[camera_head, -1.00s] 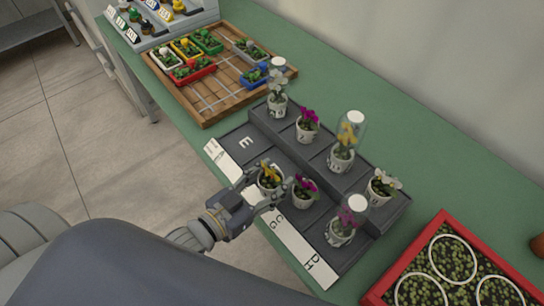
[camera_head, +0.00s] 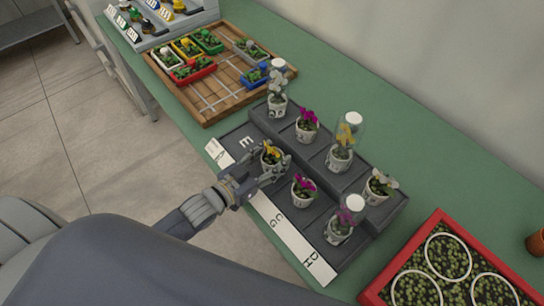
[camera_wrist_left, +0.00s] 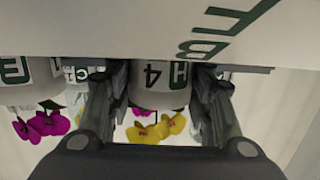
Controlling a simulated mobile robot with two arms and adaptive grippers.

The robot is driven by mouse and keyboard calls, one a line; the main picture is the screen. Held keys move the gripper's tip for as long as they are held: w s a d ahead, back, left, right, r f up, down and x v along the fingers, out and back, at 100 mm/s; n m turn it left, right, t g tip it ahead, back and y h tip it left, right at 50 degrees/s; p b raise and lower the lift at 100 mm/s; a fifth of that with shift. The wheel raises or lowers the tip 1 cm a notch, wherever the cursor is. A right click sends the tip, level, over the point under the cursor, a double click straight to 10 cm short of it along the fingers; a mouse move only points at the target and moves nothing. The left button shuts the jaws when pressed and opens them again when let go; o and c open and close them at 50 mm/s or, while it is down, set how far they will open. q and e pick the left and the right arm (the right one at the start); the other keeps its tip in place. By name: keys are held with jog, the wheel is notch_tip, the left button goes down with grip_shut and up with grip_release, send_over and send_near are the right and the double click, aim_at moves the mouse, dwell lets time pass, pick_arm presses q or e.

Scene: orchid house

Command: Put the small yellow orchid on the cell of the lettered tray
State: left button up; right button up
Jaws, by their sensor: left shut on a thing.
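The small yellow orchid (camera_head: 271,153), in a white pot, stands upright over the front step of the dark two-step lettered tray (camera_head: 235,135). My left gripper (camera_head: 276,168) is shut on this pot. In the left wrist view the pot (camera_wrist_left: 158,92) sits between the fingers of the left gripper (camera_wrist_left: 157,85), with yellow flowers below it in the picture. Whether the pot touches the tray is unclear. The letter E (camera_head: 245,142) shows on a bare cell at the near-left end. My right gripper is not in view.
A magenta orchid (camera_head: 304,190) stands close to the right of the held pot. Several potted orchids, some under clear domes (camera_head: 350,128), fill the back step and right end. A wooden tray (camera_head: 205,105) lies behind, a red-framed tray (camera_head: 375,292) at right.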

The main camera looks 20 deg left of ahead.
pick_arm(q)
jog(key=shift+f, duration=0.1)
jog(key=o, duration=1.2)
jog(key=shift+c, duration=0.2)
jog(key=shift+s+a, duration=0.25)
jog(key=shift+s, duration=0.25)
jog(key=b+v, duration=0.1)
jog(key=v, duration=0.9)
jog(key=shift+s+a+r, duration=0.2)
jog(key=shift+s, duration=0.2)
